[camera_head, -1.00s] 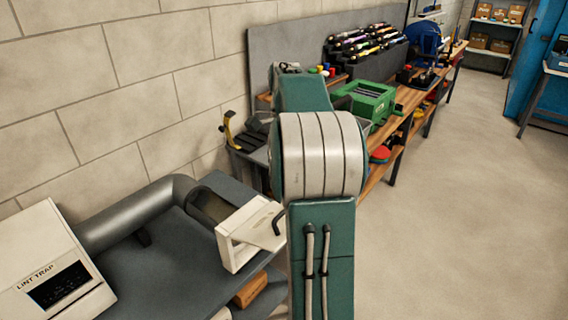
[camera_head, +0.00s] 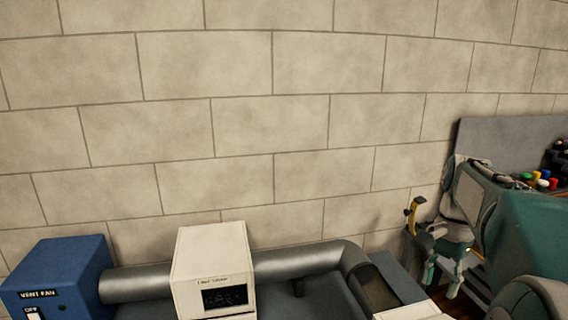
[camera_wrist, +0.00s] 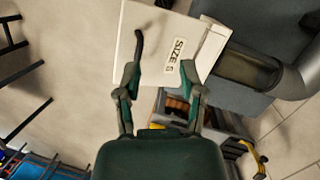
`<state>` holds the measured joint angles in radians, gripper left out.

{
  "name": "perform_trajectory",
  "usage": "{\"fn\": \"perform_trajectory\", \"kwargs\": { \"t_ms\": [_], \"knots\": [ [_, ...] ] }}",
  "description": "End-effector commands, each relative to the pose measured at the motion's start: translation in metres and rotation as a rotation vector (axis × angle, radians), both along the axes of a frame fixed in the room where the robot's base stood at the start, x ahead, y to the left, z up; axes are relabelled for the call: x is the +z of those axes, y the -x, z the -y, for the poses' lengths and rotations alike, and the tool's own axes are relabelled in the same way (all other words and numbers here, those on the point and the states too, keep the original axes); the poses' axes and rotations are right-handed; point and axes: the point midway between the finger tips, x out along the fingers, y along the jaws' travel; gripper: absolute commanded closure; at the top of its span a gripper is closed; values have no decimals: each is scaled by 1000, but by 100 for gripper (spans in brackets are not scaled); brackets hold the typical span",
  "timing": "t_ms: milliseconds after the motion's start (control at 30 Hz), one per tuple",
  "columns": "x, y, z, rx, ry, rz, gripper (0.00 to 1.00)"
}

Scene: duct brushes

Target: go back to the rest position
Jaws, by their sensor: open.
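My gripper (camera_wrist: 159,85) is open and empty in the wrist view, its two green fingers spread apart. Beyond the fingers is a white box (camera_wrist: 150,60) marked "SIZE" with a dark bent handle (camera_wrist: 139,45); I cannot tell the gap between them. In the head view my gripper (camera_head: 443,274) is at the lower right, fingers hanging down, in front of the far bench. My arm fills the lower right corner. Only the top of the white box (camera_head: 408,311) shows at the bottom edge there.
A yellow-handled tool (camera_head: 412,215) is close to my gripper. A block wall stands behind.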

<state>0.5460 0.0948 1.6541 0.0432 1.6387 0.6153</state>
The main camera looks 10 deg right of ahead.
Motion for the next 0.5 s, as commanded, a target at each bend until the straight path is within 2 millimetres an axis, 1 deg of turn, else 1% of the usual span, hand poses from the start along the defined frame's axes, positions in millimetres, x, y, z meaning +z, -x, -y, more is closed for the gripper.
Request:
{"fn": "perform_trajectory", "kwargs": {
  "t_ms": [33,200,367,500],
  "knots": [
    [3,4,-18,70,19,42,49],
    [3,19,-68,304,83,187,49],
    [-3,38,-109,527,142,322,49],
    [-14,59,-141,722,195,439,49]
  ]
}}
